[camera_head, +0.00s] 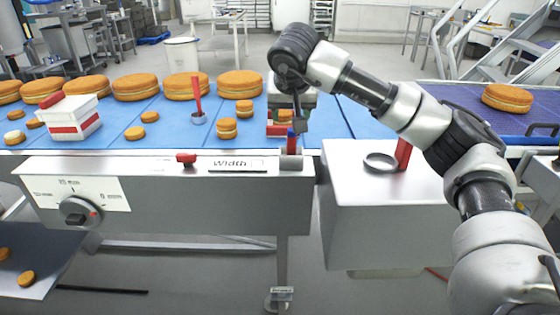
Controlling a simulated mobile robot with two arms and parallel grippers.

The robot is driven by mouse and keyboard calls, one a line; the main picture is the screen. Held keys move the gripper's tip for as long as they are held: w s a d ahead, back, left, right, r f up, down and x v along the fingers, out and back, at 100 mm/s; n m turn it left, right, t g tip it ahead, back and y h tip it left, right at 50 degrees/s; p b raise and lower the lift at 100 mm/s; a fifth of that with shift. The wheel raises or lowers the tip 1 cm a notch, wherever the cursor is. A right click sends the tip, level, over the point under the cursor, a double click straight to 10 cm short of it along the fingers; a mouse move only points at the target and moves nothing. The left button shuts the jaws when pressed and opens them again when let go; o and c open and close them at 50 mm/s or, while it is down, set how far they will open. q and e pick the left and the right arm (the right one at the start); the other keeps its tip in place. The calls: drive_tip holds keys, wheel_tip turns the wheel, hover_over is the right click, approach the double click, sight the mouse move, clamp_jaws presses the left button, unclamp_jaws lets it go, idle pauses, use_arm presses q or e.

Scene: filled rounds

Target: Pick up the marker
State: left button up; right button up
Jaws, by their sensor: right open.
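A small upright red piece with a blue top (292,143), which looks like the marker, stands at the front edge of the conveyor, above the grey frame. My right gripper (298,122) reaches in from the right and points down just above and slightly right of it. The gripper is open; its fingers are small in view, and I cannot tell whether they touch the piece. A red stick (197,95) stands upright in a small round holder on the blue belt. My left gripper is not in view.
Large round filled cakes (186,86) line the back of the blue belt (170,118), with smaller rounds in front. A white and red box (72,118) stands at left. A metal box (350,190) at right carries a ring (380,162) and a red post (403,152).

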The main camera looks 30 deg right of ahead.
sight(292, 134)
drive_tip(key=x, duration=1)
drive_tip(key=shift+d, duration=0.25)
drive_tip(key=c, duration=1)
